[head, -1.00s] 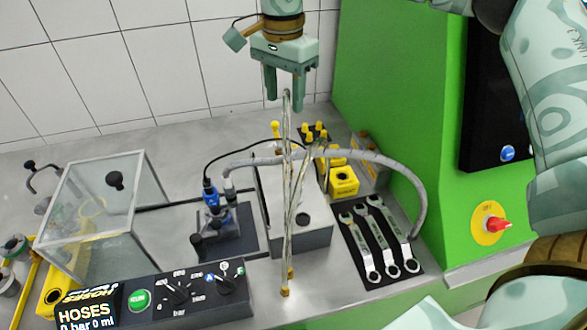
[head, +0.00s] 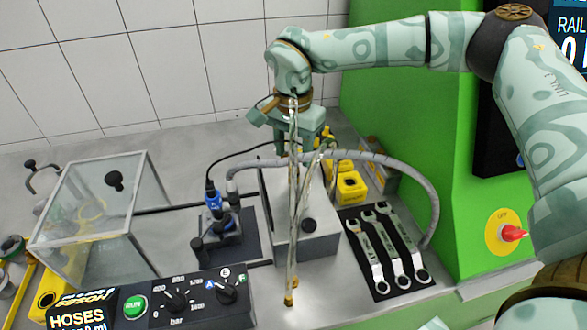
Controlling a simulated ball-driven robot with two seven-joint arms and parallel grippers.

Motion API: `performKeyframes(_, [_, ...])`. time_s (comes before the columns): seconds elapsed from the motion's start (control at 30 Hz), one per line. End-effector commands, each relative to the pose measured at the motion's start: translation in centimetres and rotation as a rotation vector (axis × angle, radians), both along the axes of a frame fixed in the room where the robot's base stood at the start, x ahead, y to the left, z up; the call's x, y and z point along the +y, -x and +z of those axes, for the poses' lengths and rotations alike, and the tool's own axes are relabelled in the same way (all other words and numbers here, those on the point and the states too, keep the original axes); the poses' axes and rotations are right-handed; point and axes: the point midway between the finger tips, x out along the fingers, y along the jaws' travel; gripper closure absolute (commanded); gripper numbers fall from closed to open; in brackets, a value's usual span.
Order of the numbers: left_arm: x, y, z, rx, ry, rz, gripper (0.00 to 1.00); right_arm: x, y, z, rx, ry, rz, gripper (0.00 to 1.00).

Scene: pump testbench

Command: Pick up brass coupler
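My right gripper (head: 290,132) points down at the back of the bench. It is over the place where several small yellow-capped fittings stood in the earlier view. Its fingers are partly behind clear hoses, so I cannot tell how wide they are or whether anything is between them. I cannot pick out the brass coupler with certainty. Small brass-coloured ends (head: 289,300) show at the bottom of the clear hoses (head: 293,215), well in front of the gripper. My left gripper is not in view.
A grey hose (head: 408,178) arches over a grey block (head: 308,240) and yellow blocks (head: 350,186). Wrenches lie on a black mat (head: 362,262). A clear box (head: 100,200), a blue-topped device (head: 218,232) and a control panel (head: 205,296) stand left. A green cabinet (head: 400,120) bounds the right.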

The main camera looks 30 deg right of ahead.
Motion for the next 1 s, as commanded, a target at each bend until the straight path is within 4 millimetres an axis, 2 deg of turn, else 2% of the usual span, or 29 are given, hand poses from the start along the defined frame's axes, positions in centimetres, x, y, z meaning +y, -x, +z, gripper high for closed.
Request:
performKeyframes(0.03, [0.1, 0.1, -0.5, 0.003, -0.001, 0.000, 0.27, -0.1, 0.1, -1.3, 0.005, 0.001, 0.000, 0.53])
performKeyframes(0.1, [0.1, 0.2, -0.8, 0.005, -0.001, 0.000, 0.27, -0.1, 0.1, -2.5, 0.005, 0.001, 0.001, 0.53])
performKeyframes(0.2, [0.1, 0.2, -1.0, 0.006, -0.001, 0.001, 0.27, -0.1, 0.1, -3.6, 0.004, 0.000, 0.000, 0.53])
performKeyframes(0.4, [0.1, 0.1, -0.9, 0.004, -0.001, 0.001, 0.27, -0.1, 0.1, -3.6, 0.002, 0.000, 0.000, 0.53])
performKeyframes(0.47, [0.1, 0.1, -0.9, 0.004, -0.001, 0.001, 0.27, -0.1, 0.1, -3.5, 0.002, 0.000, 0.000, 0.67])
performKeyframes(0.57, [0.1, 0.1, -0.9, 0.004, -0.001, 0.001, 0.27, -0.1, 0.1, -3.5, 0.002, 0.000, 0.000, 0.95])
performKeyframes(0.6, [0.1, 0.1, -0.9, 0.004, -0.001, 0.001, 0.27, -0.1, 0.1, -3.5, 0.002, 0.001, 0.000, 1.00])
performKeyframes(0.87, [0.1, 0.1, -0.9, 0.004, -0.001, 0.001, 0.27, -0.1, 0.0, -3.5, 0.001, 0.001, 0.000, 1.00])
performKeyframes(1.0, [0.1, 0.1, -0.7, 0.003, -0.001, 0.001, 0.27, -0.1, 0.0, -2.8, -0.001, 0.000, -0.001, 1.00])
